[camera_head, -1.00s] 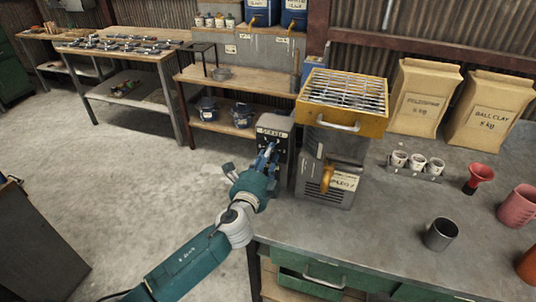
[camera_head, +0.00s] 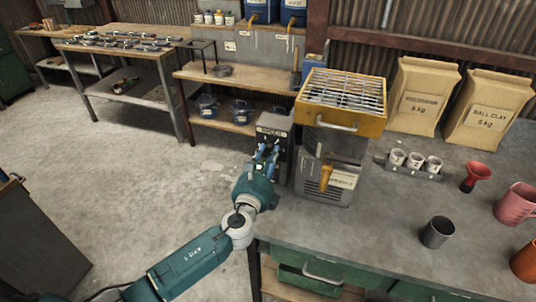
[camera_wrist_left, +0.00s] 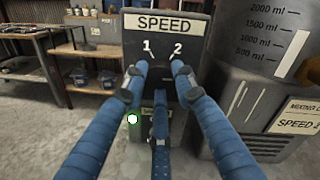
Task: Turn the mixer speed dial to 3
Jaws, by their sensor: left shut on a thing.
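The mixer's grey control box (camera_head: 274,126) stands at the left end of the workbench, beside the mixer body (camera_head: 325,170). In the left wrist view its plate (camera_wrist_left: 168,24) reads SPEED, with the marks 1 and 2 showing below. My left gripper (camera_head: 268,152) is at the front of this box. In the left wrist view its blue fingers (camera_wrist_left: 158,75) reach to the panel just under the 1 and 2, shut on the speed dial. The dial itself and any mark for 3 are hidden behind the fingers. My right gripper is not in view.
A yellow-framed grate (camera_head: 343,92) sits on top of the mixer. On the workbench (camera_head: 370,215) are small white cups (camera_head: 414,161), a red funnel (camera_head: 475,177), a dark cup (camera_head: 437,232) and a pink mug (camera_head: 515,204). Two clay bags (camera_head: 420,97) stand behind. The floor at left is clear.

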